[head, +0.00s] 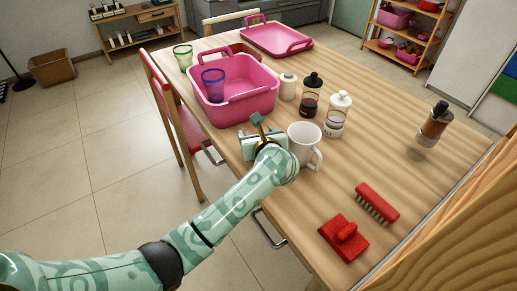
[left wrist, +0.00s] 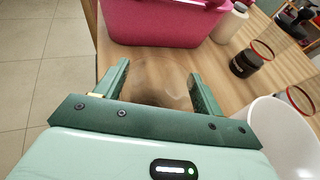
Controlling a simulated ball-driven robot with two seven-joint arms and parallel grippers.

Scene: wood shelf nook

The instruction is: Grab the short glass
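A clear, colourless short glass (left wrist: 160,74) stands on the wooden table, seen in the left wrist view between the two fingers of my left gripper (left wrist: 160,78). The fingers are wide apart, one on each side of it; I cannot tell whether they touch it. In the head view my left gripper (head: 260,131) is low over the table between the pink basin and the white mug, and I cannot make out the clear glass there. A blue glass (head: 213,85) is in the basin and a green glass (head: 183,57) stands behind it. My right gripper is not in view.
The pink basin (head: 236,108) is just beyond the gripper, and the white mug (head: 302,143) is close on its right. Several bottles stand behind the mug, including a white one (head: 338,112). Red brushes (head: 376,201) lie at the near right.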

